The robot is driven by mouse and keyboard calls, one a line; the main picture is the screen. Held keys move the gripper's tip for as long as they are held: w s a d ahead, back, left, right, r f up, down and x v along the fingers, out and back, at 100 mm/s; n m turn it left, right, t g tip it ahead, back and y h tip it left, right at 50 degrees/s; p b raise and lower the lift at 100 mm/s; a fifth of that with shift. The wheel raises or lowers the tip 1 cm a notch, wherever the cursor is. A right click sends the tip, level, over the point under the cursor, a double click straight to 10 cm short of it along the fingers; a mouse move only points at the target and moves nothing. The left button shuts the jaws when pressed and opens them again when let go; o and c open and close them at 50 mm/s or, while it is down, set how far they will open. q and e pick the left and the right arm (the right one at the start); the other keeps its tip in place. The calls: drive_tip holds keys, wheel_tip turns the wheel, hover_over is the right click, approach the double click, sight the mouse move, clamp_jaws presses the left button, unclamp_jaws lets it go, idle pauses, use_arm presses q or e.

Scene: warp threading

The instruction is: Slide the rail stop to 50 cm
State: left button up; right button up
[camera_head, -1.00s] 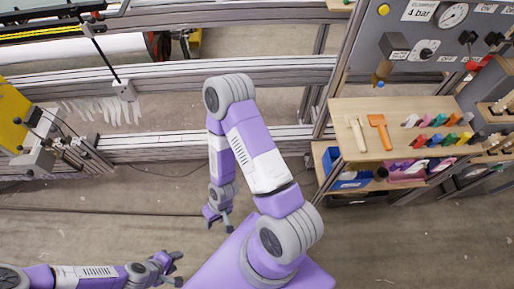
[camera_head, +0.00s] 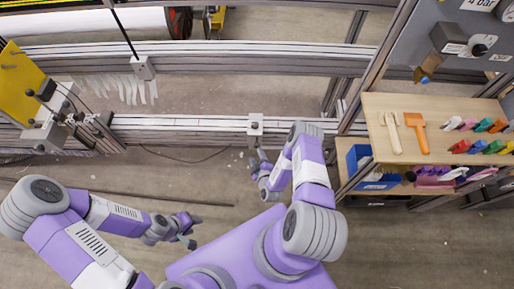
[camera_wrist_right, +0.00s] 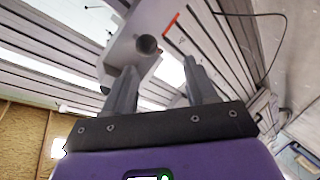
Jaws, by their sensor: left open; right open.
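The rail stop is a pale block with a dark knob (camera_head: 256,126) on the lower front rail (camera_head: 190,124) in the head view. In the right wrist view the rail stop (camera_wrist_right: 128,42) is beyond the fingertips, with its round black knob between the finger lines. My right gripper (camera_head: 260,165) is just below the stop in the head view. In the right wrist view my right gripper (camera_wrist_right: 160,75) is open, with nothing visible between its fingers. A short red line (camera_wrist_right: 171,25) shows beside the stop; no scale figures are readable. My left gripper (camera_head: 189,229) is open and empty, away from the rail.
A wooden shelf (camera_head: 440,120) with tools and coloured clips stands right of the stop. A yellow plate with clamp fittings (camera_head: 22,80) stands at the rail's left end. A second slider with a rod (camera_head: 145,68) sits on the upper rail. The floor before the rail is clear.

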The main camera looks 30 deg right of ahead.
sight(257, 145)
drive_tip(key=shift+n+t+h, duration=0.4)
drive_tip(key=shift+t+h, duration=0.2)
drive_tip(key=shift+h, duration=0.1)
drive_tip(key=w+d+b, duration=0.1)
drive_tip(key=w+d+f+b, duration=0.1)
drive_tip(key=w, duration=0.1)
drive_tip(key=w+d+b, duration=0.1)
drive_tip(key=shift+w+f, duration=0.4)
drive_tip(key=shift+x, duration=0.75)
drive_tip(key=shift+r, duration=0.1)
drive_tip(key=shift+c, duration=0.5)
clamp_jaws()
